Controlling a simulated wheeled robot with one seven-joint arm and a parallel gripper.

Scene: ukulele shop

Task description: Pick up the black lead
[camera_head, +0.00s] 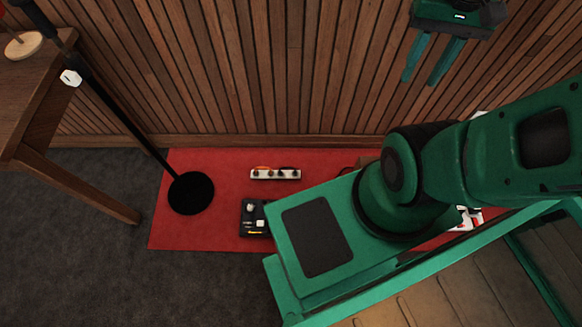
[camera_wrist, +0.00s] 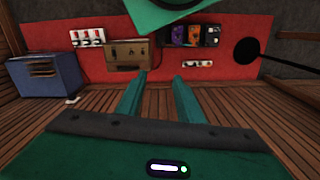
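In the wrist view my gripper (camera_wrist: 159,78) is open with nothing between the fingertips. The fingers point toward the red mat (camera_wrist: 235,72), which lies some way off.
A black stand with a round base (camera_head: 191,193) rises at the left beside a wooden table (camera_head: 38,110). A white pedal strip (camera_head: 275,173) and a black pedal (camera_head: 252,218) lie on the mat. A blue box (camera_wrist: 45,80) and a brown box (camera_wrist: 128,55) show in the wrist view.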

